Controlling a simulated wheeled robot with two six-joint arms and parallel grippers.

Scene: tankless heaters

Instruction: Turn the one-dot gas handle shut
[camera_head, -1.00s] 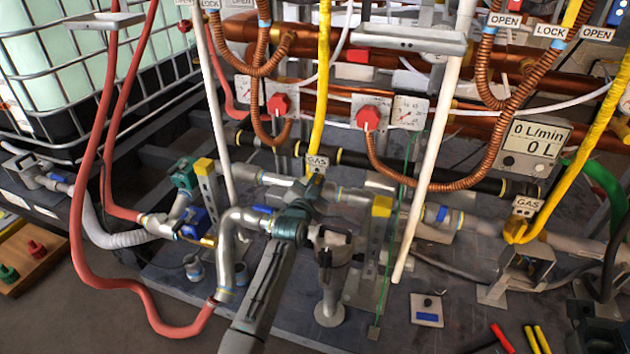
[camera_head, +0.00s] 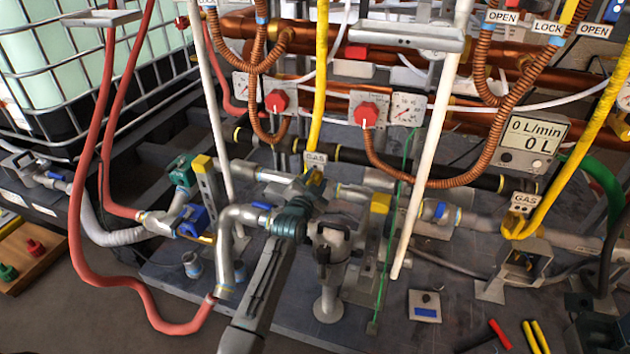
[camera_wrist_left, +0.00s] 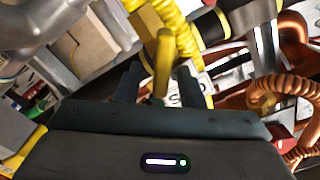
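The left gas line carries a GAS label (camera_head: 316,158). A yellow gas handle (camera_head: 314,179) sits just below it, and my left gripper (camera_head: 308,190) is at that handle. In the left wrist view, my left gripper (camera_wrist_left: 160,85) has its two dark fingers apart. The yellow handle (camera_wrist_left: 163,62) stands between them, with gaps on both sides. A second GAS label (camera_head: 523,201) hangs on the right gas line, with yellow parts (camera_head: 515,228) below it. I cannot make out dots on either handle. My right gripper is not visible.
White upright poles (camera_head: 430,150) and a coiled copper hose (camera_head: 480,165) stand near the gas pipes. A grey metal fitting (camera_head: 330,245) is close to the right of my left arm. Red and yellow tool handles (camera_head: 500,335) lie at the front right.

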